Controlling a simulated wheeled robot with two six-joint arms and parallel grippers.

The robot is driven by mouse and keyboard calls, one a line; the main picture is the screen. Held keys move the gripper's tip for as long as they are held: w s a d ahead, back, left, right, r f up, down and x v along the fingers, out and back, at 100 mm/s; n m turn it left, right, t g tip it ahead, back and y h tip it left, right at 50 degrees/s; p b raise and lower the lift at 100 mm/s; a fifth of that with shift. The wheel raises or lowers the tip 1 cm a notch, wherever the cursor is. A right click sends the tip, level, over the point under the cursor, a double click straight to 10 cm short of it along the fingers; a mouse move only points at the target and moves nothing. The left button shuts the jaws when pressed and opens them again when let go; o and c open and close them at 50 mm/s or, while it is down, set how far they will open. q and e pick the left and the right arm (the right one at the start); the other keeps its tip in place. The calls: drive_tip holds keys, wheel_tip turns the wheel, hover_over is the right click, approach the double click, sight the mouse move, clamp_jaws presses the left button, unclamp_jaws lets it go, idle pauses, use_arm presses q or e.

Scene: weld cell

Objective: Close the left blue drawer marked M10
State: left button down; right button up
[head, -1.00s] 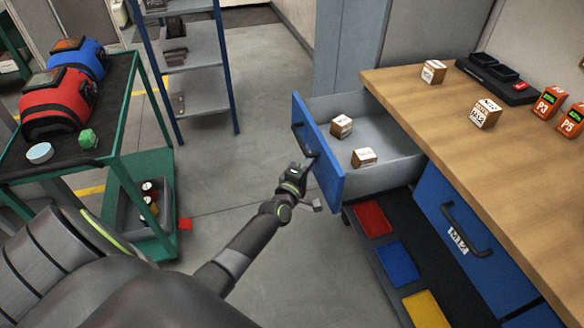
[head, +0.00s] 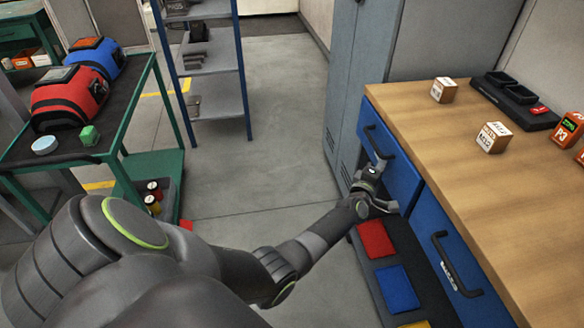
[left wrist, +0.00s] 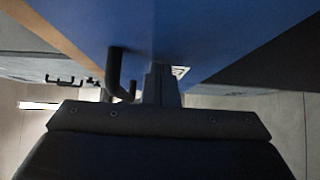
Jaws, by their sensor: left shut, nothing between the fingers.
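The left blue drawer (head: 403,182) looks shut in the head view, its front about in line with the bench front and no interior showing. Its dark handle (head: 375,145) is on the front. My left gripper (head: 375,168) is shut and empty, with its fingertips at the drawer front just below the handle. In the left wrist view the shut fingers (left wrist: 160,82) are close against the blue front (left wrist: 210,35), beside the dark handle (left wrist: 114,75). Whether they touch cannot be told. A white label (left wrist: 180,71) is partly hidden behind the fingers; its marking is unreadable. My right gripper is out of view.
A second blue drawer (head: 450,250) with a handle is to the right, also shut. The wooden bench top (head: 450,135) carries small boxes.

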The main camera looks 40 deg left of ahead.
use_arm(q)
drive_tip(key=shift+w+d+r, duration=0.25)
drive_tip(key=shift+w+d, duration=0.25)
drive_tip(key=shift+w, duration=0.05)
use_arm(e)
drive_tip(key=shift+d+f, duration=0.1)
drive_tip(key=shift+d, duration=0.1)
